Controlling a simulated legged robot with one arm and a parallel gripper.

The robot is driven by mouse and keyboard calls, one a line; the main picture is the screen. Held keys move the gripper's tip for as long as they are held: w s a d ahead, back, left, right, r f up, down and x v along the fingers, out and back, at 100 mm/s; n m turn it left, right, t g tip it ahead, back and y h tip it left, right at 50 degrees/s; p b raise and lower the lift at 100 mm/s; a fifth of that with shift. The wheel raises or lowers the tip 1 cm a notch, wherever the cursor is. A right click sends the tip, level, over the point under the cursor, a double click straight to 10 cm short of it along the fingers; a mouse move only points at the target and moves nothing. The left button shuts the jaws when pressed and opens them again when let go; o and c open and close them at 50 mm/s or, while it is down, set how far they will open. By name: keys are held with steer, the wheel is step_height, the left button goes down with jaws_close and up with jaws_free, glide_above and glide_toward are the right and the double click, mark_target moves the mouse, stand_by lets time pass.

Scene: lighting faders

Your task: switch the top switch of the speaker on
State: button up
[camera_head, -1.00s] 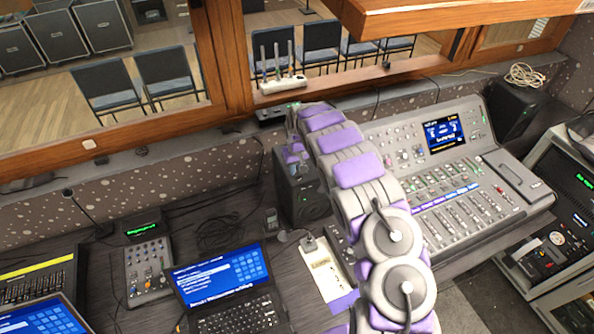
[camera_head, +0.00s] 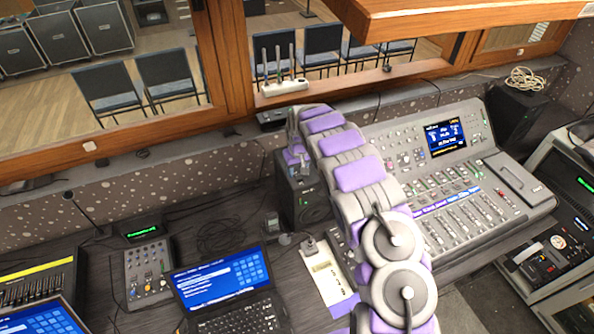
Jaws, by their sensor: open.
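A black box speaker (camera_head: 303,204) stands on the dark desk below the window ledge, left of my arm. Its round cone faces the front. My gripper (camera_head: 293,142) is at the far end of my grey and purple arm, over the back upper part of the speaker. It is open, and I see nothing between its fingers. The gripper and arm cover part of the speaker's top and right side. I cannot make out the top switch, and I cannot tell whether the gripper touches the speaker.
A mixing console (camera_head: 450,190) lies right of my arm. A laptop (camera_head: 225,285), a small mixer (camera_head: 148,270) and a white device (camera_head: 328,275) lie on the desk. A power strip (camera_head: 284,87) is on the wooden ledge. A second black speaker (camera_head: 515,108) stands far right.

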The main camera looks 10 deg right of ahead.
mark_target(299, 179)
step_height(299, 179, up, 17)
steer(key=s+b, duration=0.1)
steer(key=s, duration=0.1)
steer(key=shift+d+f, duration=0.15)
steer(key=shift+s, duration=0.1)
stand_by(0.3)
steer(key=s+d+r+m+g+h+b, duration=0.2)
steer(key=s+b, duration=0.7)
steer(key=s, duration=1.7)
steer(key=s+a+f+b, duration=0.1)
steer(key=s+f+b, duration=0.2)
steer(key=s, duration=1)
steer(key=s+a+f+g+y+b, duration=0.1)
steer(key=s+f+b, duration=0.2)
steer(key=s, duration=1.1)
step_height(299, 179, down, 3)
steer(key=shift+a+r+y, duration=0.1)
steer(key=shift+a+y, duration=0.1)
steer(key=shift+y, duration=0.1)
